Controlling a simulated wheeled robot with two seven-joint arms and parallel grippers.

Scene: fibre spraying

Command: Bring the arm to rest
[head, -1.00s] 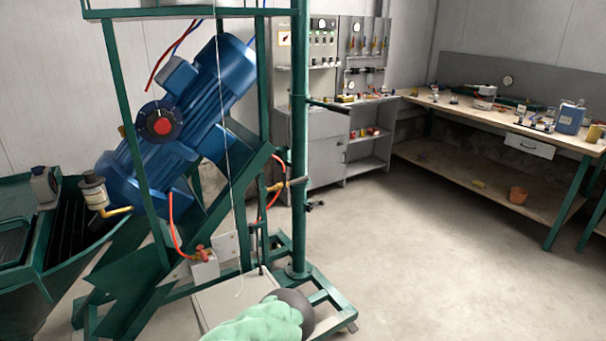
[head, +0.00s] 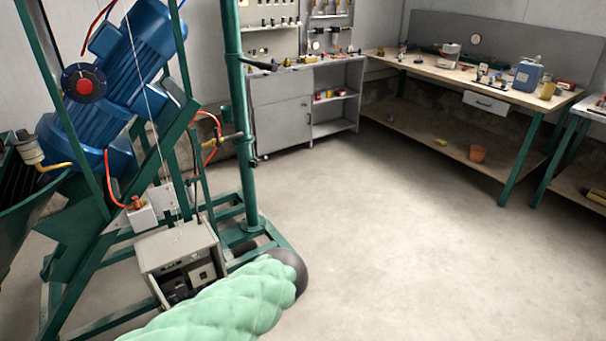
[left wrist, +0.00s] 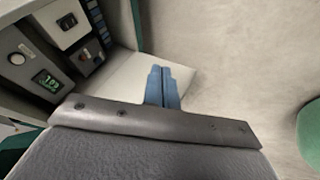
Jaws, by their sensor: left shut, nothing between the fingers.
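My left arm (head: 225,305), in a padded pale green sleeve with a dark rounded end, reaches up from the bottom edge of the head view. No gripper fingers show there. In the left wrist view my left gripper (left wrist: 162,72) has two blue fingers side by side, closed together with nothing between them. Behind them lie a pale surface and the concrete floor. My right gripper is in neither view.
A grey control box (head: 178,250) stands at the foot of the green machine frame (head: 240,130); a panel with a green display (left wrist: 47,80) is close left of the fingers. A blue motor (head: 110,85) hangs above. Open floor (head: 400,240) lies right, before a workbench (head: 460,75).

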